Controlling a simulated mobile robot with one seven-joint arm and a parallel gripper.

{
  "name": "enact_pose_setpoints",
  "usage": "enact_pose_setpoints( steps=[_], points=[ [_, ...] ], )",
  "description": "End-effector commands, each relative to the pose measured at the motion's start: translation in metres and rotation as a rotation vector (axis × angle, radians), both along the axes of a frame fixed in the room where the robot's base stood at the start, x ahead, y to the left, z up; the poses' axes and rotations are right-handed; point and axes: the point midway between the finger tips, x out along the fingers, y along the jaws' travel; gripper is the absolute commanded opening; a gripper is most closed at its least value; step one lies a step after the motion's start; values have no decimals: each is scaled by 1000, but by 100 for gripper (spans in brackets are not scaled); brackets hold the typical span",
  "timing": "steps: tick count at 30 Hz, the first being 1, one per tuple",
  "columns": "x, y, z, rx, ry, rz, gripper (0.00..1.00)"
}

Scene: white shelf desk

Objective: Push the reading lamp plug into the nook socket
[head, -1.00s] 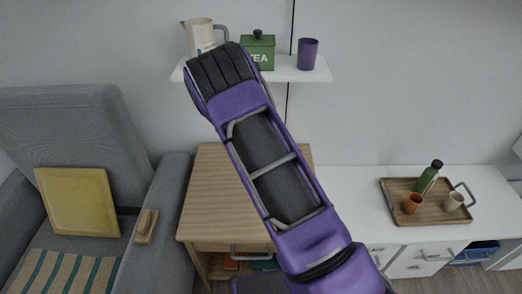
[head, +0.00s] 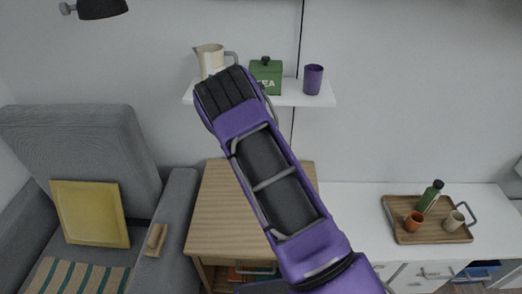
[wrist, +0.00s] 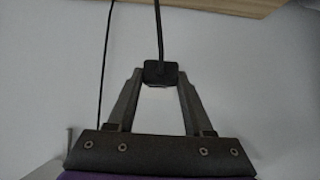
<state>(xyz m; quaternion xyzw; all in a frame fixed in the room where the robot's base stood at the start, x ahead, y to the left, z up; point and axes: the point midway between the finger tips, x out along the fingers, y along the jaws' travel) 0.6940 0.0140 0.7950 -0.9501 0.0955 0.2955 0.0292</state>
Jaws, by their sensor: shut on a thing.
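In the wrist view my gripper (wrist: 160,80) is shut on a small black plug (wrist: 160,69), held between the two fingertips. A dark cord (wrist: 157,25) runs from the plug to the top of the picture. The nook socket is not visible in either view. In the head view my purple arm reaches toward the wall and hides the gripper and plug. A black lamp head (head: 101,8) shows at the top left; I cannot tell whether the cord belongs to it.
A wooden edge (wrist: 225,5) crosses the top of the wrist view, and a thin black line runs down the wall. The head view shows a wooden cabinet (head: 212,215), a wall shelf (head: 300,98) with a tea tin (head: 266,78), a grey armchair (head: 85,135) and a tray (head: 400,234).

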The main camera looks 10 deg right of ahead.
Motion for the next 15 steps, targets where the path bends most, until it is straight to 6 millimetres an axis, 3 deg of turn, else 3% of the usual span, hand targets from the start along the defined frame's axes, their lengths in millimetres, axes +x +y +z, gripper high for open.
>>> enact_pose_setpoints(
  steps=[7,15],
  points=[
    [0,0,-2,1,-2,0,0],
    [26,-5,-3,1,-3,-1,0]
  ],
)
